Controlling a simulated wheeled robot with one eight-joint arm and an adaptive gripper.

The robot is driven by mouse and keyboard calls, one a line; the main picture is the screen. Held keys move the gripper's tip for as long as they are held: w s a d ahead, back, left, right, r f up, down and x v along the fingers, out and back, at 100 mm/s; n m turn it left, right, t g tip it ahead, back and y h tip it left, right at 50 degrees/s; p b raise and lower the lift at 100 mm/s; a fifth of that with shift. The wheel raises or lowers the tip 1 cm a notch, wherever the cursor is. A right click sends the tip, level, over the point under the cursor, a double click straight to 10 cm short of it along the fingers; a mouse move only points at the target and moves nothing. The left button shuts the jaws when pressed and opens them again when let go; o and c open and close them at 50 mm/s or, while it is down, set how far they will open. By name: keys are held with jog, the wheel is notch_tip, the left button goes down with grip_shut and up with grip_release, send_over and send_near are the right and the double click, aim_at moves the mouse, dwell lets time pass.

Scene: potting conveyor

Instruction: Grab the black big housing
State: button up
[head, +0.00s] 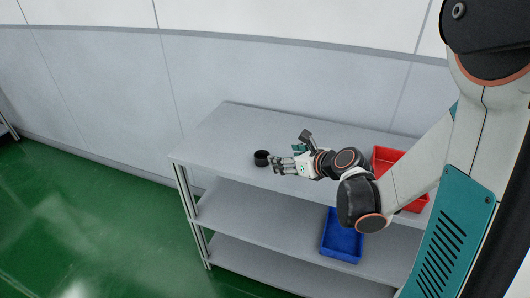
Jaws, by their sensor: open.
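The black big housing (261,158) is a short, dark round piece standing on the grey top shelf (225,130), left of the shelf's middle. My gripper (272,165) is just to the right of it, with its fingers pointing left toward it. The fingers are open, and the fingertips are very close to the housing's right side. I cannot tell whether they touch it. The wrist and arm reach in from the right.
A red bin (386,160) sits on the top shelf at the right, partly hidden by my arm. A blue bin (341,240) is on the shelf below. A pale wall (270,75) stands behind the rack. The green floor (90,230) at the left is clear.

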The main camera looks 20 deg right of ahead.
jog(key=b, duration=0.2)
send_near(258, 155)
jog(key=shift+w+r, duration=0.1)
jog(key=shift+w, duration=0.2)
jog(key=b+x, duration=0.1)
jog(key=x, duration=0.1)
jog(key=b+x, duration=0.1)
jog(key=x, duration=0.1)
jog(key=shift+a+f+b, duration=0.15)
jog(key=shift+f+b, duration=0.25)
jog(key=shift+w+a+f, duration=0.1)
jog(key=shift+w+f, duration=0.05)
jog(key=shift+w, duration=0.25)
jog(key=shift+c, duration=0.6)
jog(key=c, duration=0.9)
